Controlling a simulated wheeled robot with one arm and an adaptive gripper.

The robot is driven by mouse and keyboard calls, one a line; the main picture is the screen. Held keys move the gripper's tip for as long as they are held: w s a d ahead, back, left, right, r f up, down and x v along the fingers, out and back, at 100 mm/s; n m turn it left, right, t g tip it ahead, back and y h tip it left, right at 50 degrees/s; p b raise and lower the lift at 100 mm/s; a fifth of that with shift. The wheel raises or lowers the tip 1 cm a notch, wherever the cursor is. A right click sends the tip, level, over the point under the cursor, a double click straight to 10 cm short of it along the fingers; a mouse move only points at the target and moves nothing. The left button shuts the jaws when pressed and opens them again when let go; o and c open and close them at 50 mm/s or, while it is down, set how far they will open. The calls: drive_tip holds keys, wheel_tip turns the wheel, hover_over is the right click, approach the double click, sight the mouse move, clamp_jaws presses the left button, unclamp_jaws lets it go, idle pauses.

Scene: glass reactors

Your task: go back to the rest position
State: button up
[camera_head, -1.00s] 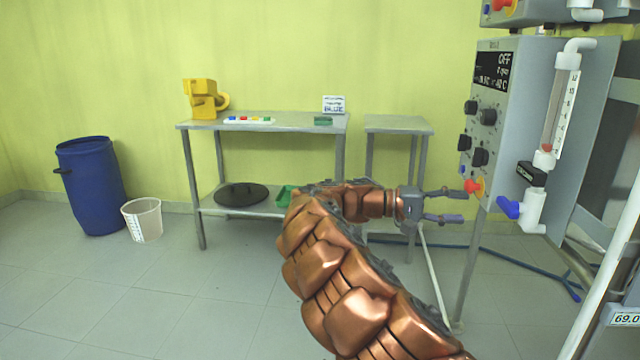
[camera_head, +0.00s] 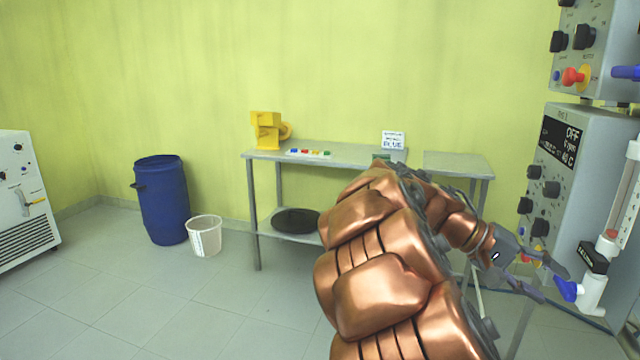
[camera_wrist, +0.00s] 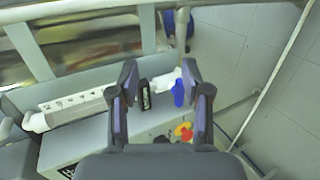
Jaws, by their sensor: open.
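My gripper (camera_head: 553,281) is open and empty at the end of my copper-coloured arm, on the right of the head view. The blue handle (camera_wrist: 178,93) and a black label block (camera_wrist: 145,96) appear between and beyond the fingers. A red knob on a yellow ring (camera_wrist: 185,132) lies nearer. I cannot tell whether any finger touches the box.
A metal table (camera_head: 345,153) by the wall bears a yellow device (camera_head: 267,131) and a sign (camera_head: 392,139). A blue barrel (camera_head: 161,200) and white bin (camera_head: 205,236) stand left. A white cabinet (camera_head: 20,200) is at the far left.

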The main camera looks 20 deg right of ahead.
drive_tip(key=s+a+r+n+t+y+p, duration=0.1)
drive_tip(key=s+a+n+t+y+p, duration=0.1)
drive_tip(key=a+p, duration=0.5)
drive_tip(key=s+a+r+n+t+y+p, duration=0.2)
drive_tip(key=s+a+y+p, duration=0.2)
drive_tip(key=a, duration=0.9)
drive_tip(key=s+a+r+n+t+y+p, duration=0.2)
drive_tip(key=s+a+n+y+p, duration=0.1)
drive_tip(key=s+a+p, duration=0.4)
drive_tip(key=a+y+p, duration=0.1)
drive_tip(key=a+p, duration=0.2)
drive_tip(key=a, duration=0.1)
drive_tip(key=shift+s, duration=0.4)
drive_tip(key=shift+c, duration=0.6)
drive_tip(key=shift+d, duration=0.1)
